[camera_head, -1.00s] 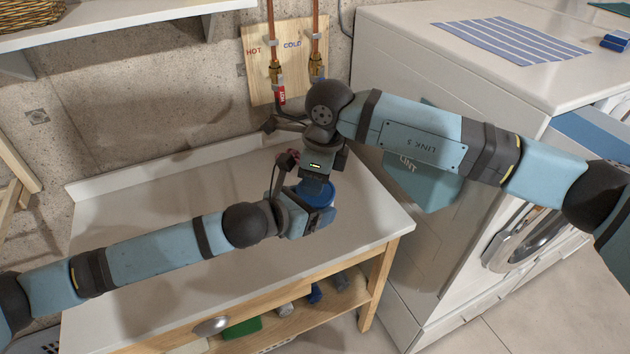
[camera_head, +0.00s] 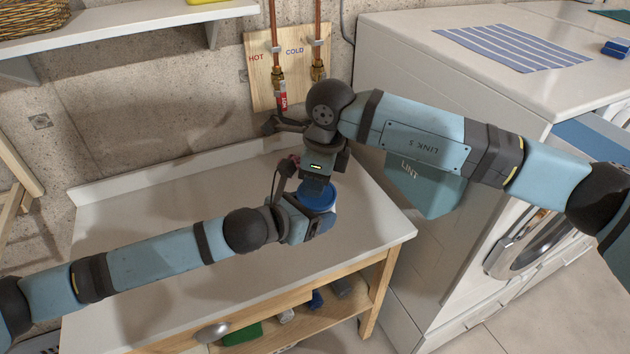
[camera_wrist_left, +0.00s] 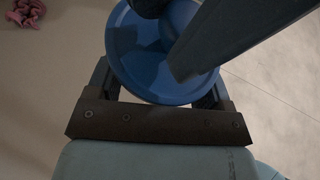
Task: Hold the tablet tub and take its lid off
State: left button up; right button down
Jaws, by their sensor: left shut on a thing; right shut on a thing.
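The tablet tub stands at the right part of the white worktop, mostly hidden by my grippers. Its round blue lid (camera_head: 322,198) shows between them and also fills the upper middle of the left wrist view (camera_wrist_left: 130,58). My left gripper (camera_head: 308,218) comes in from the left and is shut around the tub below the lid. My right gripper (camera_head: 318,186) points down from above and is shut on the lid. In the left wrist view its dark fingers cover part of the lid. Whether the lid is still seated on the tub cannot be told.
The white worktop (camera_head: 150,270) is mostly clear to the left. A small pink crumpled thing (camera_wrist_left: 25,12) lies on it. Copper pipes (camera_head: 275,50) rise at the wall behind. A teal LINT bin (camera_head: 425,187) hangs on the white machine (camera_head: 400,50) at right, behind my right arm.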

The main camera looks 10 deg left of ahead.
pick_arm(q)
jog(key=shift+s+f, duration=0.1)
jog(key=shift+f, duration=0.1)
pick_arm(e)
jog(key=shift+a+r, duration=0.15)
jog(key=shift+r, duration=0.6)
notch_tip(320, 180, up, 4)
jog(key=shift+a+f, duration=0.15)
jog(key=shift+f, duration=0.05)
pick_arm(q)
jog(key=shift+c, duration=0.5)
pick_arm(e)
jog(key=shift+r, duration=0.2)
pick_arm(q)
jog(key=shift+a+f, duration=0.1)
pick_arm(e)
jog(key=shift+a, duration=0.1)
